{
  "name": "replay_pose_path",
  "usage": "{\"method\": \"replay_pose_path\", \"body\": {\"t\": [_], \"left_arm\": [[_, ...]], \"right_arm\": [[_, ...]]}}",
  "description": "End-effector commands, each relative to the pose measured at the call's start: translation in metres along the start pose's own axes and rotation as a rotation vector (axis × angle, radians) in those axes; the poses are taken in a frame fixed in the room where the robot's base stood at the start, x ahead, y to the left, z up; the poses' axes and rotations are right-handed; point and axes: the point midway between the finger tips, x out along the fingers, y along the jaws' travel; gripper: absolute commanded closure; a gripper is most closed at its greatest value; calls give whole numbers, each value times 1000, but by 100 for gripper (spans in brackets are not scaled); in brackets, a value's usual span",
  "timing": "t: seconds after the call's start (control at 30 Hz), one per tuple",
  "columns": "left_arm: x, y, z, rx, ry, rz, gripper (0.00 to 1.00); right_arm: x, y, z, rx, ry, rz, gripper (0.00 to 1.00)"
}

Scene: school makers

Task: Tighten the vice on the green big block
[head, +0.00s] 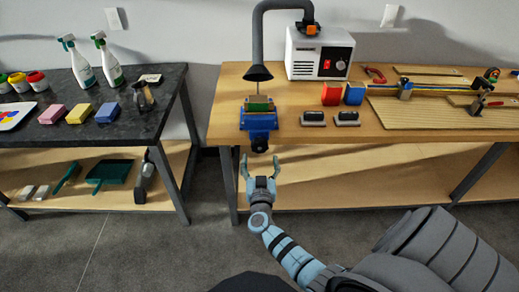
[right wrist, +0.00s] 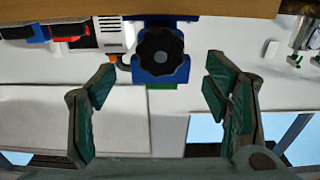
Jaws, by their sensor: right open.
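The blue vice (head: 258,122) stands at the front edge of the wooden workbench, with the green big block (head: 258,103) held upright in its top. Its dark round knob (head: 260,145) faces me. My right gripper (head: 261,158) is open and empty just in front of the knob, its fingers pointing towards the bench. In the right wrist view, which looks upside down, the black knob (right wrist: 160,50) lies ahead between the open fingers (right wrist: 158,82), apart from them. The vice body (right wrist: 145,76) and a strip of the green block (right wrist: 162,87) show behind it. My left gripper is out of view.
A black funnel (head: 258,73) on a grey hose hangs over the vice from a white box (head: 318,53). Red and blue blocks (head: 331,94) and two dark-topped erasers stand to the right. The bench edge (head: 228,142) is close to my gripper. A dark table (head: 120,122) stands left.

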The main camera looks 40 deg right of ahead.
Motion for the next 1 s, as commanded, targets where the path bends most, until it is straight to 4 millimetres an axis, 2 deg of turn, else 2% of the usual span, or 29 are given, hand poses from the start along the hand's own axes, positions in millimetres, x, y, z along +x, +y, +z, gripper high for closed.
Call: {"method": "replay_pose_path", "body": {"t": [0.1, 0.3, 0.4, 0.63, 0.93, 1.0], "left_arm": [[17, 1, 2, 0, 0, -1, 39], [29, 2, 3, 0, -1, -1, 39], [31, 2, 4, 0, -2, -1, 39], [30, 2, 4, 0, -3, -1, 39], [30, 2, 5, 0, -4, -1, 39], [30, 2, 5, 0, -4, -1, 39]], "right_arm": [[33, 0, 5, -1, 3, 0, 30], [66, -1, 5, -1, -1, -2, 30], [73, -1, 3, 0, -1, -2, 30], [74, 0, 2, -1, -2, -2, 30], [73, -1, 2, -1, -2, -3, 76], [73, -1, 2, 0, -2, -3, 78]]}}
